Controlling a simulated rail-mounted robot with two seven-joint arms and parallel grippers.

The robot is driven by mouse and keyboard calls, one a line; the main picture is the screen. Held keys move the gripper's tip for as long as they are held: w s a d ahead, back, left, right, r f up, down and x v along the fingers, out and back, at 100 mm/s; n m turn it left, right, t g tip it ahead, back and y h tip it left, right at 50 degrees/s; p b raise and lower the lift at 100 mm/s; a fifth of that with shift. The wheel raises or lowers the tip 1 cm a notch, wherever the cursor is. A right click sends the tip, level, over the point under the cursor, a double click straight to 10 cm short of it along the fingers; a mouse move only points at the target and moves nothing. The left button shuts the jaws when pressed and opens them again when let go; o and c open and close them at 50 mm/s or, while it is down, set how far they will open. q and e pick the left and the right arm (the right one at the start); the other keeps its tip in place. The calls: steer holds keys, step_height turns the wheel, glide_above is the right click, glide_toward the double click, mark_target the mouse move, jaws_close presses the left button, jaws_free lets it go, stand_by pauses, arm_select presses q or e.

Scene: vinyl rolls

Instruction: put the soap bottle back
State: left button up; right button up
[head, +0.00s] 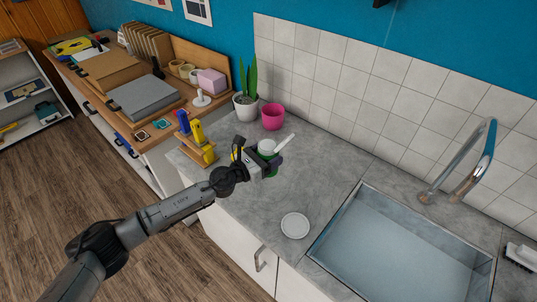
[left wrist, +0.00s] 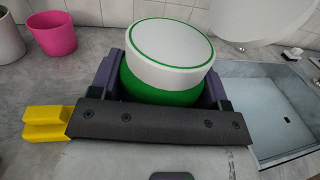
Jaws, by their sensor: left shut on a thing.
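The soap bottle (head: 267,146) has a green body, a white top and a long white spout pointing right. My left gripper (head: 266,160) is shut around its body over the left part of the grey counter. In the left wrist view the bottle's white top with a green ring (left wrist: 170,48) rises between the fingers, and its lower part is hidden. I cannot tell whether its base touches the counter. A round white dish (head: 295,226) lies empty on the counter, left of the sink. My right gripper is not in view.
A wooden stand (head: 205,156) with blue and yellow items is left of the gripper. A pink pot (head: 273,117) and a potted plant (head: 246,105) stand behind. The sink (head: 400,250) and tap (head: 474,170) are to the right. The counter between bottle and sink is clear.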

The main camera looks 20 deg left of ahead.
arm_select(q)
step_height(320, 180, down, 7)
steer(key=b, duration=0.6)
stand_by(0.8)
steer(key=shift+f+b, duration=0.1)
steer(key=shift+b, duration=0.25)
steer(key=shift+f+b, duration=0.3)
steer(key=shift+f, duration=0.05)
steer(key=shift+f, duration=0.15)
